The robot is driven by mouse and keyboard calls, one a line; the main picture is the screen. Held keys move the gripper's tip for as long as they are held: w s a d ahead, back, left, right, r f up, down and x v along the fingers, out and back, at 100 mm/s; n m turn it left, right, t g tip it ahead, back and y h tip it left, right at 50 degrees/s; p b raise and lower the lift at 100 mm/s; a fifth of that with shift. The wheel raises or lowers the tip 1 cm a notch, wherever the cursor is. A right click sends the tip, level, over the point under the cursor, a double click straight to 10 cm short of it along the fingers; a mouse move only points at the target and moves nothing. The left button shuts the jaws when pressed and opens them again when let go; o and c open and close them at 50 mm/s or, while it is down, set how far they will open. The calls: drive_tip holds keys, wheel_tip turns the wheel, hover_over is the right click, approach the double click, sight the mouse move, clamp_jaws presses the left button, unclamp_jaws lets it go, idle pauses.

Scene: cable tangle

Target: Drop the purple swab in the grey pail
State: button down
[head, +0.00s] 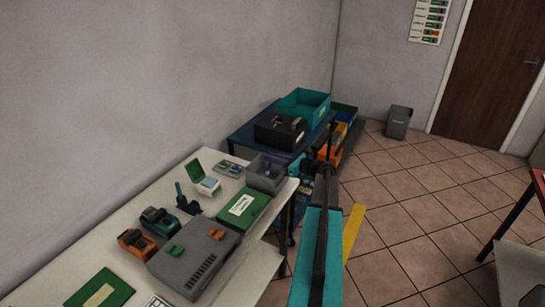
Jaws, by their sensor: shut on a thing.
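My gripper (326,168) is small and dark at the far end of my arm, right of the white table and in front of the blue cart. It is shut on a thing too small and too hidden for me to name. I cannot make out a purple swab anywhere in the head view. A grey pail (398,123) stands upright on the tiled floor at the back, between the wall and the door, well beyond my gripper and to its right. Its inside is too dark to see.
The white table (135,225) at left holds a grey case (195,258), a green box (244,207) and a grey open bin (267,172). The blue cart (240,138) carries a teal crate (304,106). Coloured bins stand beside it. The tiled floor (415,190) is clear toward the pail.

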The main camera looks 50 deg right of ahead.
drive_tip(key=shift+f+b, duration=0.65)
drive_tip(key=shift+f, duration=0.85)
drive_tip(key=c, duration=1.8)
unclamp_jaws()
drive_tip(key=shift+o, duration=0.2)
drive_tip(key=shift+r, duration=0.1)
drive_tip(key=shift+r+p, duration=2.9)
drive_tip(key=shift+r, duration=2)
